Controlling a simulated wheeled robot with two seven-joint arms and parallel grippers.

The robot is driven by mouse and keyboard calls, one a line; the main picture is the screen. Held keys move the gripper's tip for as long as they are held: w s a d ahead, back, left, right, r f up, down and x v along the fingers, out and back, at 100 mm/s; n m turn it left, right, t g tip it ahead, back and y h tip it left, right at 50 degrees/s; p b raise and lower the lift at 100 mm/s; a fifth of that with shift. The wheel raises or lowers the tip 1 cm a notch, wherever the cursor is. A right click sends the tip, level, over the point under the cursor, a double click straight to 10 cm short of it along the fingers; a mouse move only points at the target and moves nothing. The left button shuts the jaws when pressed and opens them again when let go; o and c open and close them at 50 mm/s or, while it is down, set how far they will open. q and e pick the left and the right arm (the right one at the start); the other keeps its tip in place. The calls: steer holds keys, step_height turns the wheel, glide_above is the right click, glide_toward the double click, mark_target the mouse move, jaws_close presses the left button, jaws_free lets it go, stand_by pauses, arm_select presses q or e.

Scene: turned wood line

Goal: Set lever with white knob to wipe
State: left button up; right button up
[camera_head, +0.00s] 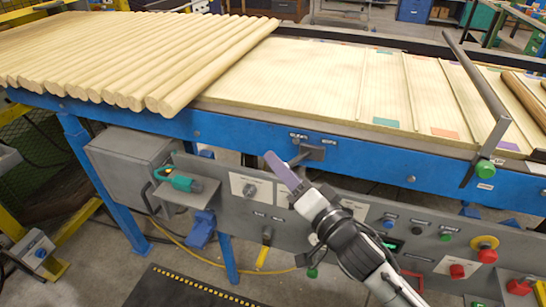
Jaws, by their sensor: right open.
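A short grey lever (310,153) sits on the blue front rail below the board bed, with small labels above it. I cannot make out a white knob on it; its lower left end is close to or behind my gripper. My right gripper (272,160) reaches up from the lower right, its purple finger just left of and in front of this lever. The gripper is open and I see nothing in it. Whether it touches the lever I cannot tell. The label words are too small to read. My left gripper is not in view.
A long lever with a green knob (485,168) stands at the right of the rail. The grey panel (225,222) below carries a dial plate (250,188), several buttons and a red and yellow stop button (486,249). Turned wooden rods (140,55) cover the left of the bed.

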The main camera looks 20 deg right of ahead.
steer(key=shift+x, duration=2.05)
jaws_close()
